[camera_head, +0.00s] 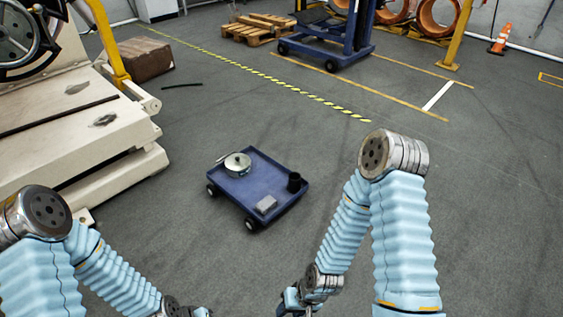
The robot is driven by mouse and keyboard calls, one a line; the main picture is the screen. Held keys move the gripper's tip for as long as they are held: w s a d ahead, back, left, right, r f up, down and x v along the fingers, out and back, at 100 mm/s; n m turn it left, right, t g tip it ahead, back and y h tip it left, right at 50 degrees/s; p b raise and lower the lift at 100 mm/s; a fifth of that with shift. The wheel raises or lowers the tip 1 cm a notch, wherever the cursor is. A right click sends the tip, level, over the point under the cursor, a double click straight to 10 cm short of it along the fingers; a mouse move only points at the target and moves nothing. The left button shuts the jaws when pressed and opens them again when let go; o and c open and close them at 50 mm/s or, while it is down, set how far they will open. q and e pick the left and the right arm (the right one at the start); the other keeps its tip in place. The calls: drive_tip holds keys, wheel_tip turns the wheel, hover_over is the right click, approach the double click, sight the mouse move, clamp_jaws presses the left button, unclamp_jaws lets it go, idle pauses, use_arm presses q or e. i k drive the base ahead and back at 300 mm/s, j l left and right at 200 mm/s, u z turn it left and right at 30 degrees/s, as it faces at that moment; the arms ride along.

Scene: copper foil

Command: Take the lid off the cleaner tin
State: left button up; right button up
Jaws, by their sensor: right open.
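A round tin (238,162) with a pale top, likely the cleaner tin, stands at the back left of a low blue cart (262,181). Its pale lid appears to be on top, though the tin is too small to see clearly. My right gripper (294,302) is at the bottom edge, open and well in front of the cart, away from the tin. My left arm comes in from the left, and its gripper is cut off by the bottom edge.
A black cup (294,182) and a small grey block (266,205) are also on the cart. A large cream machine (80,125) stands at the left. A blue lift trolley (330,45) and wooden pallets (260,28) are at the back. The floor around the cart is clear.

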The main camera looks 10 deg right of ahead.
sight(236, 162)
drive_tip(key=i+j+z, duration=0.15)
drive_tip(key=i+j, duration=0.25)
drive_tip(key=i+j+z, duration=0.2)
drive_tip(key=i+j, duration=0.25)
drive_tip(key=i+j+z, duration=0.15)
drive_tip(key=i+j, duration=0.35)
drive_tip(key=i+j+z, duration=0.2)
drive_tip(key=i+j, duration=0.2)
drive_tip(key=j, duration=0.25)
drive_tip(key=i+j+z, duration=0.1)
drive_tip(key=i+j, duration=0.15)
drive_tip(key=i, duration=0.15)
